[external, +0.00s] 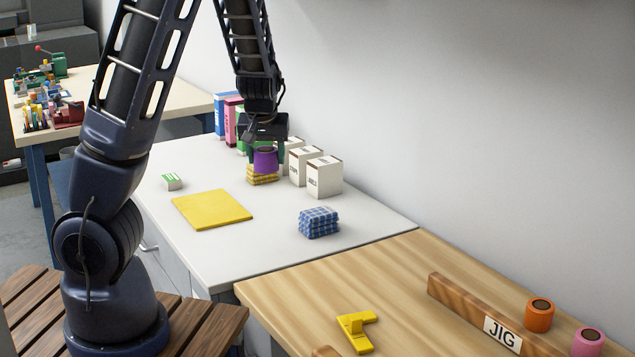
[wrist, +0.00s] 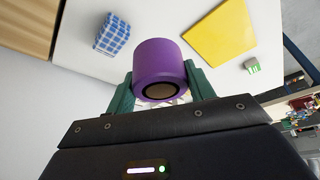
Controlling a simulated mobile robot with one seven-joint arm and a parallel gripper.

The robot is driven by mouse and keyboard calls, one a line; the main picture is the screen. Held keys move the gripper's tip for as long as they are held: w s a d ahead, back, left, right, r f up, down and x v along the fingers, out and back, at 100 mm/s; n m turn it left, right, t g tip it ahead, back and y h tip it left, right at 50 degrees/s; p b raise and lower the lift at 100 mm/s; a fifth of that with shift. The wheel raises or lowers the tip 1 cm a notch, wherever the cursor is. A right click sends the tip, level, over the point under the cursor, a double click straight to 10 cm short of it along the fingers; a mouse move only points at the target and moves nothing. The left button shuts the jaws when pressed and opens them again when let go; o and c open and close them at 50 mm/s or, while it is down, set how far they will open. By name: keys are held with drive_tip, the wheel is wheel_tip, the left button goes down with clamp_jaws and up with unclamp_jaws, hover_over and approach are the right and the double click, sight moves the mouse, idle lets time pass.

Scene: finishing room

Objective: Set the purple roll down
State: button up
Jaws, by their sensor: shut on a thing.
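The purple roll (external: 265,160) is a short cylinder with a dark core. It also shows in the wrist view (wrist: 160,65), between the two green fingers of my gripper (wrist: 160,88). My gripper (external: 266,152) is shut on it. In the external view the roll appears directly above or on a stack of folded yellow cloths (external: 262,175) on the white counter. I cannot tell whether the roll touches the stack.
A yellow mat (external: 212,209), a small green-and-white box (external: 171,181) and blue checked cloths (external: 319,222) lie on the white counter (external: 262,248). White boxes (external: 324,177) stand along the wall. The wooden bench holds a jig (external: 470,308), an orange roll (external: 540,316) and a pink roll (external: 588,343).

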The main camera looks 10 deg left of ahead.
drive_tip(key=shift+f, duration=7.35)
drive_tip(key=shift+f, duration=0.15)
drive_tip(key=shift+f, duration=1.65)
drive_tip(key=o, duration=1)
drive_tip(key=shift+f, duration=0.1)
drive_tip(key=v, duration=1.2)
drive_tip(key=shift+w, duration=0.1)
